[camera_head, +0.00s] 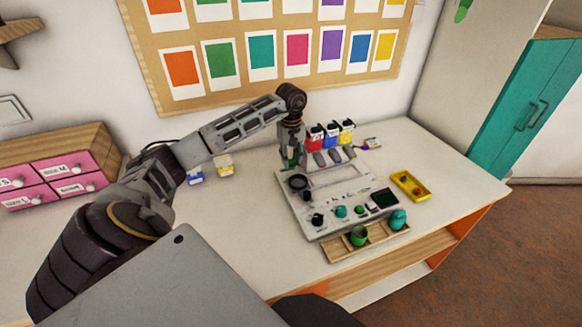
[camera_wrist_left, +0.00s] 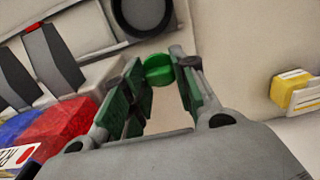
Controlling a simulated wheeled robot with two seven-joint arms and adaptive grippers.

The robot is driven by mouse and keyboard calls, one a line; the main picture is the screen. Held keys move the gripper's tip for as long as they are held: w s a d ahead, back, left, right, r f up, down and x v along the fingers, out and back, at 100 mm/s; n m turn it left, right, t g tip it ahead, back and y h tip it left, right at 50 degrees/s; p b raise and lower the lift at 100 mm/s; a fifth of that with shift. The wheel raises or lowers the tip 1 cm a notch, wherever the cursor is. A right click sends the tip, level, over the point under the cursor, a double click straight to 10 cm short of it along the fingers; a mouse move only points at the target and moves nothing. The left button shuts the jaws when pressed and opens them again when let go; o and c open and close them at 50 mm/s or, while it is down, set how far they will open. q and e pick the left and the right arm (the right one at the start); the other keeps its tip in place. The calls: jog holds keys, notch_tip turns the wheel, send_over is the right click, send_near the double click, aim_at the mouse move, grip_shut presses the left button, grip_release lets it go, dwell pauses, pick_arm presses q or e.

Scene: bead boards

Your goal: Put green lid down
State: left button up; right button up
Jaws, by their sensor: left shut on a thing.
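The green lid (camera_wrist_left: 158,70) is a small round green piece, seen in the left wrist view between the fingertips. My left gripper (camera_wrist_left: 161,76) is shut on it. In the head view my left gripper (camera_head: 291,157) hangs over the back left corner of the grey bead machine (camera_head: 318,227), beside the red, blue and yellow boxes; the lid is too small to make out there. Whether the lid touches the surface below cannot be told. My right gripper is not in view.
A wooden tray (camera_head: 337,253) with a green cup (camera_head: 359,236) and a teal cup (camera_head: 398,219) stands at the machine's front. A yellow tray (camera_head: 421,195) lies to the right. A small yellow box (camera_head: 225,168) stands to the left. The white table's left part is largely clear.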

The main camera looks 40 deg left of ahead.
aim_at(291, 163)
pick_arm(q)
jog(key=shift+f, duration=0.2)
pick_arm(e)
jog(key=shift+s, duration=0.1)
pick_arm(q)
jog(key=shift+f, duration=1.8)
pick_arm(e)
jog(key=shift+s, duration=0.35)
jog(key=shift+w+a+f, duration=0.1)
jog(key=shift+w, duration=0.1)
